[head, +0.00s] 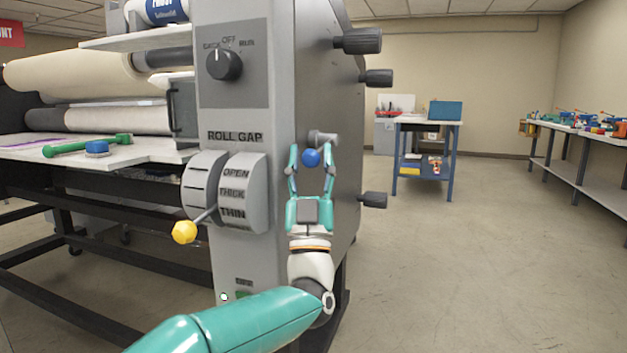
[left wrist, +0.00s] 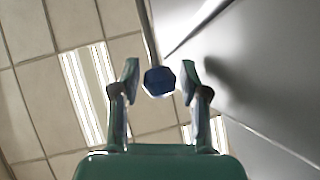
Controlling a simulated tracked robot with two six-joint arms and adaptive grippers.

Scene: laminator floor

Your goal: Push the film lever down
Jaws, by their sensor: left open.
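A short grey lever with a blue ball knob (head: 311,158) sticks out from the side of the grey machine; I take it for the film lever. My left gripper (head: 312,153) points upward below it, open, with one finger on each side of the knob. In the left wrist view, the blue knob (left wrist: 159,81) lies between the two fingertips (left wrist: 160,72), with gaps showing on both sides. I cannot tell how deep the knob sits between the fingers. My right gripper is not in view.
A roll gap lever with a yellow knob (head: 184,232) sits left on the machine's front, near THIN. Above it is a black rotary switch (head: 223,64). Black handles (head: 358,41) jut from the machine's side. A blue cart (head: 425,168) stands behind; the floor at right is clear.

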